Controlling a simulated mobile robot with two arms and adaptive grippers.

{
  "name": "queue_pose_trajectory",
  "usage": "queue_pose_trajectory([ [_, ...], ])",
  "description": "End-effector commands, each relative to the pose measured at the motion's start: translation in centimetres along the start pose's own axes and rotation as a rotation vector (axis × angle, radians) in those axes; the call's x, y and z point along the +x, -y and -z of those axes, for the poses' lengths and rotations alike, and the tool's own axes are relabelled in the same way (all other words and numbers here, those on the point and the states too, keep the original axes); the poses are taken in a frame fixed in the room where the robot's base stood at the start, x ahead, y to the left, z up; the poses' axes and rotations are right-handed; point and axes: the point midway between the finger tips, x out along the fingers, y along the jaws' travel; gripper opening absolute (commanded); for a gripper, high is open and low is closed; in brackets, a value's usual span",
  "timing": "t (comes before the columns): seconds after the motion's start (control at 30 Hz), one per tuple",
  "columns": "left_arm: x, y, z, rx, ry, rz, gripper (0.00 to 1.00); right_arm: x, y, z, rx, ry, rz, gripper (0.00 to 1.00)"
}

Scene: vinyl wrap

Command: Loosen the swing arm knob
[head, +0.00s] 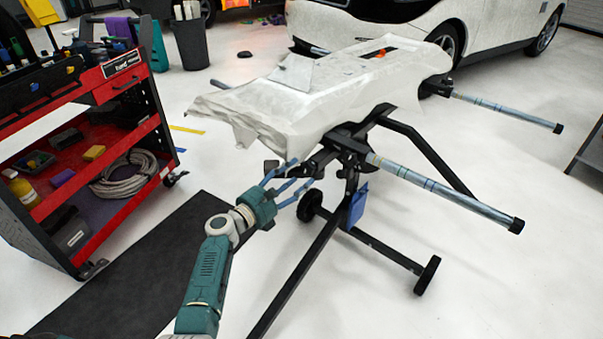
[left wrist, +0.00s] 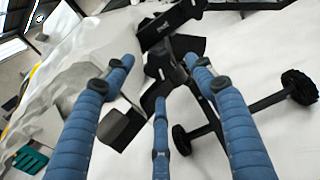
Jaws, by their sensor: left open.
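My left gripper (head: 290,177) has its blue fingers spread and empty, just below the near end of the black stand under the draped panel. In the left wrist view its fingers (left wrist: 160,80) reach towards the black bracket and joint of the stand (left wrist: 158,62), with no finger clearly closed around any part. A small dark knob-like part (head: 271,167) shows beside the fingers in the head view. I cannot tell surely which dark part is the swing arm knob. The stand's black swing arm joint (head: 347,143) sits at the base of a grey tube (head: 440,188). My right gripper is out of view.
A white-draped panel (head: 330,85) lies on top of the stand. Stand legs with black wheels (head: 427,275) spread over the floor. A red tool cart (head: 110,150) stands at left beside a black mat (head: 140,265). A white car (head: 475,25) is behind.

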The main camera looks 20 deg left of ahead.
Motion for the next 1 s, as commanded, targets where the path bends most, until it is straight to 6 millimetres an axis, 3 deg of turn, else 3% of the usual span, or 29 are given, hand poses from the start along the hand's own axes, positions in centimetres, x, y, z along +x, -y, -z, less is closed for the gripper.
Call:
queue_pose_trajectory([
  [0.1, -2.0, 0.1, 0.1, 0.001, -0.002, 0.001, 0.56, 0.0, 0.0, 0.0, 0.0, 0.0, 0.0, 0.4],
  [0.3, -4.1, 0.1, 0.1, -0.001, -0.001, 0.002, 0.56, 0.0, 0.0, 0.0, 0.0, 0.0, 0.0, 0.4],
  [0.87, -4.6, 0.2, 0.1, 0.0, -0.001, 0.004, 0.56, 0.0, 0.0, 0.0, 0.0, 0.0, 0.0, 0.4],
  [1.0, -5.1, 1.9, 1.7, 0.101, -0.05, 0.043, 0.56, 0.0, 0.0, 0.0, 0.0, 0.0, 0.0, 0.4],
])
